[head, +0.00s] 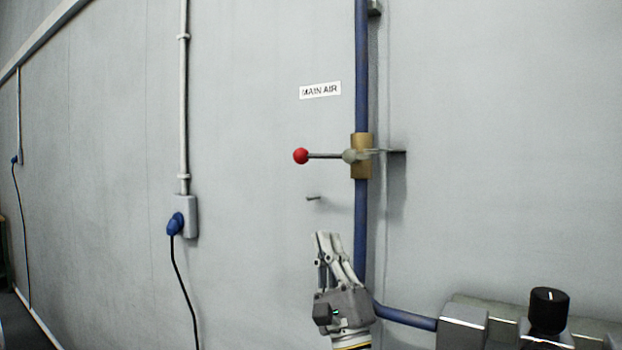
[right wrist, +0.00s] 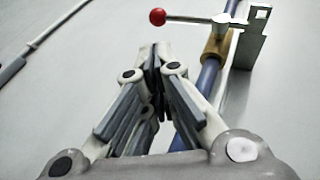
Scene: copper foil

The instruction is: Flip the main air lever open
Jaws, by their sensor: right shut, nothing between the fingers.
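The main air lever (head: 325,156) is a thin dark rod with a red ball (head: 301,156) at its left end. It sticks out level to the left, across the upright blue pipe (head: 361,80), from a brass valve body (head: 362,170). In the right wrist view the lever (right wrist: 188,18) and its red ball (right wrist: 157,17) are ahead of the fingers, near the top. My right gripper (head: 322,236) is shut and empty, pointing up, below the lever and apart from it. It also shows in the right wrist view (right wrist: 155,48). My left gripper is not in view.
A "MAIN AIR" label (head: 320,90) is on the wall above the lever. A small peg (head: 313,198) sticks out below it. A grey box with a black knob (head: 548,310) is at lower right. A socket with a blue plug (head: 176,224) is on the left. The wall between is clear.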

